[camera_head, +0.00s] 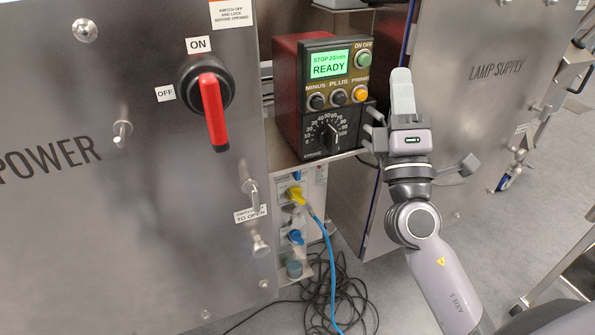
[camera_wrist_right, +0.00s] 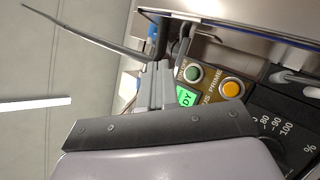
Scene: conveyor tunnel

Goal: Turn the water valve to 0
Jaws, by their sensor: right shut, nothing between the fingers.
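A black dial (camera_head: 331,133) with a scale from 0 to 100 sits on the lower front of a red and black control box (camera_head: 302,90). Its pointer seems to point up and right, around the 60 to 70 marks. Part of the dial scale shows at the lower right of the right wrist view (camera_wrist_right: 272,128); most of the knob is cut off or hidden there. My right gripper (camera_head: 402,85) is shut and empty, just right of the box and apart from the dial. Its fingers (camera_wrist_right: 155,85) show beside the box's buttons. My left gripper is not in view.
A green READY display (camera_head: 328,64) and several buttons sit above the dial. A red switch handle (camera_head: 214,112) is on the steel POWER panel (camera_head: 100,200) at left. The LAMP SUPPLY panel (camera_head: 490,100) stands at right. Blue and black cables (camera_head: 332,270) hang below.

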